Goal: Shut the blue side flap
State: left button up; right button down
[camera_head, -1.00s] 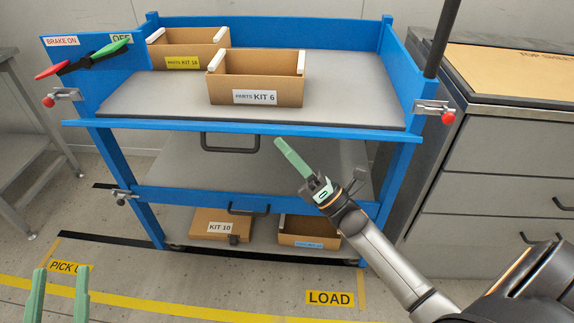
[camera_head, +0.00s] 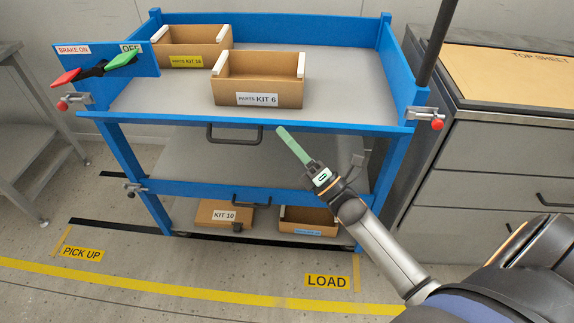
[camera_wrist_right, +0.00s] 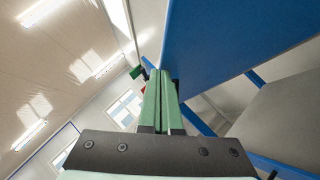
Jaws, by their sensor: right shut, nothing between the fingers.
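The blue side flap (camera_head: 340,127) runs along the near long side of the cart's top deck. In the head view it shows as a thin strip, nearly edge-on, so its exact tilt is hard to tell. A dark handle (camera_head: 232,141) shows just below it. My right gripper (camera_head: 293,145) is shut and empty, its green fingertips at the flap's lower edge in the picture; contact cannot be told. The right wrist view shows the shut fingers (camera_wrist_right: 160,100) close beside a broad blue panel (camera_wrist_right: 235,40), apparently the flap. My left gripper is out of view.
Catches with red knobs sit at the left (camera_head: 75,101) and right (camera_head: 425,117) corners. Kit boxes (camera_head: 258,92) stand on the top deck. A red-green brake lever (camera_head: 95,70) is at the left. A grey drawer cabinet (camera_head: 500,150) stands close on the right.

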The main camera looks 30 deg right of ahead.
aim_at(288, 124)
jog(key=r+p, duration=0.1)
jog(key=r+m+h+p, duration=0.1)
jog(key=p, duration=0.1)
jog(key=w+r+m+p, duration=0.1)
jog(key=p, duration=0.1)
jog(key=shift+d+g+h, duration=0.35)
jog(key=shift+g+h, duration=0.05)
jog(key=m+p, duration=0.1)
jog(key=p, duration=0.1)
jog(key=w+d+r+m+g+h+p, duration=0.1)
jog(key=p, duration=0.2)
jog(key=w+r+m+g+p, duration=0.1)
jog(key=m+p, duration=0.1)
jog(key=shift+w+d+r+h+p, duration=0.2)
jog(key=shift+w+d+h+p, duration=0.1)
jog(key=shift+d, duration=0.1)
jog(key=shift+w+d+r+m+g+p, duration=0.1)
jog(key=shift+w+d+m+g+p, duration=0.35)
jog(key=shift+p, duration=0.2)
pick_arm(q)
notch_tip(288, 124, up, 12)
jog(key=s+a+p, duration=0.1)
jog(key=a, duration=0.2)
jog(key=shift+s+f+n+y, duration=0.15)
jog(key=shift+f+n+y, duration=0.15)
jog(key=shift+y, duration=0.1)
pick_arm(e)
jog(key=shift+w+d, duration=0.3)
jog(key=shift+w, duration=0.25)
